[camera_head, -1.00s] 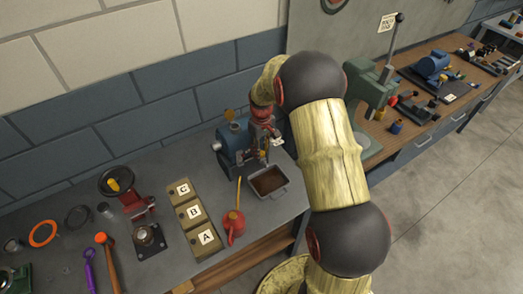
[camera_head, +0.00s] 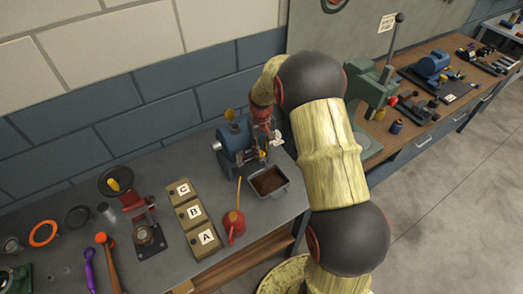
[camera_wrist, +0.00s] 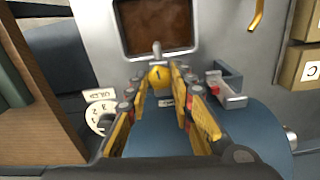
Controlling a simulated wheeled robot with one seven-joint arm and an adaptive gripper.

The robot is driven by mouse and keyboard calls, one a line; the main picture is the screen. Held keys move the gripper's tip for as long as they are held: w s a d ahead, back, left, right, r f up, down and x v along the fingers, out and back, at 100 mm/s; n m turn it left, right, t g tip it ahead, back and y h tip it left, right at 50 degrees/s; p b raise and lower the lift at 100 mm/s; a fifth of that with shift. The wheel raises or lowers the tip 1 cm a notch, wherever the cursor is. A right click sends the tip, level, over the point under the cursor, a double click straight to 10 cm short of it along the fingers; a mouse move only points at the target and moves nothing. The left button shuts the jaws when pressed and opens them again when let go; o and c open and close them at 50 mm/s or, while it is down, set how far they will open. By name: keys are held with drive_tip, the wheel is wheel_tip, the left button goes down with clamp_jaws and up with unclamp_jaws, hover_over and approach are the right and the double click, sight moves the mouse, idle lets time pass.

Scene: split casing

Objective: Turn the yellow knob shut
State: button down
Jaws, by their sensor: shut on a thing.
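The yellow knob (camera_wrist: 157,75) shows in the wrist view, on the blue casing (camera_wrist: 240,125) just below a dark-filled tray. My gripper (camera_wrist: 162,82) has its yellow-padded fingers on both sides of the knob and is shut on it. A dark mark shows on the knob's face. In the head view the blue casing (camera_head: 232,145) stands at the back of the bench, and my gripper (camera_head: 265,148) is at its right side. The knob is small there and partly hidden by the gripper.
A grey tray (camera_head: 285,187) with brown contents sits in front of the casing. A red oil can (camera_head: 233,226) and lettered boxes (camera_head: 203,241) stand left of it. In the wrist view a white dial (camera_wrist: 99,118) is left and a grey bracket (camera_wrist: 232,98) right of the knob.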

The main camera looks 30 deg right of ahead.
drive_tip(key=shift+m, duration=0.8)
drive_tip(key=c, duration=1.5)
unclamp_jaws()
drive_tip(key=shift+c, duration=0.2)
wheel_tip(320, 180, up, 12)
drive_tip(key=shift+f, duration=0.1)
